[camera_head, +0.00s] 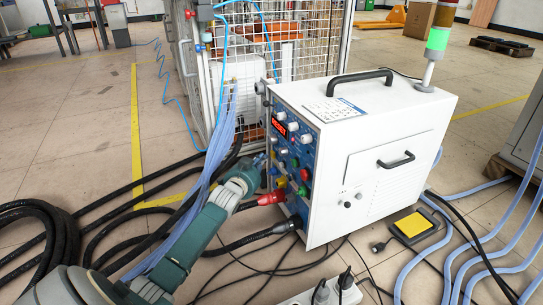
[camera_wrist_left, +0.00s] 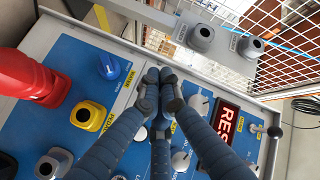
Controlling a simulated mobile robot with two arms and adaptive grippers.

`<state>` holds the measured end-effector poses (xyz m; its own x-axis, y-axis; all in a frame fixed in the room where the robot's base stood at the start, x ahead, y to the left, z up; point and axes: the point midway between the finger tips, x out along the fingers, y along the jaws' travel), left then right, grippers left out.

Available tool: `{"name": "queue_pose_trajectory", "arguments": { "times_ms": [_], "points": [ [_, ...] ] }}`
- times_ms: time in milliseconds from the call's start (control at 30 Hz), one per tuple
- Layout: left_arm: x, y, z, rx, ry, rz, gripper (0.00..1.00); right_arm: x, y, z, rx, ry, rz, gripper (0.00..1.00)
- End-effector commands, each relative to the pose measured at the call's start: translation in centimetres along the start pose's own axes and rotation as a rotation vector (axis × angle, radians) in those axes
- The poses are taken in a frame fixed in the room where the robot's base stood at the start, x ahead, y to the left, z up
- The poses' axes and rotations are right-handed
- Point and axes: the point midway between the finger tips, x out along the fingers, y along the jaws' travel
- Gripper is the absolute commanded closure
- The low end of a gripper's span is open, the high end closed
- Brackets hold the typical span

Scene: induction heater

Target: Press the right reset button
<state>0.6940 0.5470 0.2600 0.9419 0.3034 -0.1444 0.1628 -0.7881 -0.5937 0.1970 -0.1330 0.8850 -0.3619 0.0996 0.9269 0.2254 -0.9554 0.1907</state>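The white heater cabinet (camera_head: 376,140) has a blue control panel (camera_head: 297,160) on its left-facing side. A red-lit display (camera_head: 280,128) sits near the top; in the left wrist view the display (camera_wrist_left: 228,120) shows letters starting "RES". Several pale knobs (camera_wrist_left: 181,158) lie around it. A blue round button (camera_wrist_left: 109,66) shows left of my fingers. I cannot tell which control is the right reset button. My left gripper (camera_head: 262,162) is at the panel; in the wrist view its fingertips (camera_wrist_left: 160,76) are together, over the panel, hiding part of it. Contact cannot be told. My right gripper is not in view.
A red plug (camera_head: 271,198) and black cables leave the panel's lower part. A wire-mesh cage (camera_head: 300,45) stands behind the cabinet. Pale blue hoses (camera_head: 222,135) hang beside my left arm. A yellow foot pedal (camera_head: 412,225) lies on the floor at right.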

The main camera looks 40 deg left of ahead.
Motion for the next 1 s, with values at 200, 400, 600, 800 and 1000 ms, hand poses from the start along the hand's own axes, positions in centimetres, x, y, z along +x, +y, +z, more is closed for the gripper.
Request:
{"name": "queue_pose_trajectory", "arguments": {
  "times_ms": [200,400,600,800,1000],
  "points": [
    [0.00,-0.01,0.01,0.000,0.000,0.000,1.00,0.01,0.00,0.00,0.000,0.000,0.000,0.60],
    [0.06,0.01,-0.08,0.000,0.000,0.000,1.00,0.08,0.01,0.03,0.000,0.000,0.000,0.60],
    [0.48,0.30,-0.45,-0.001,-0.001,0.001,1.00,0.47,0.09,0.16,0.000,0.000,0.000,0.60],
    [0.59,0.41,-0.46,0.000,0.000,0.000,1.00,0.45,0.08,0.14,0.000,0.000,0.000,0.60],
    [0.60,0.42,-0.47,0.000,0.000,0.000,1.00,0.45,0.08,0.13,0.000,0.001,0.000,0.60]
  ]
}}
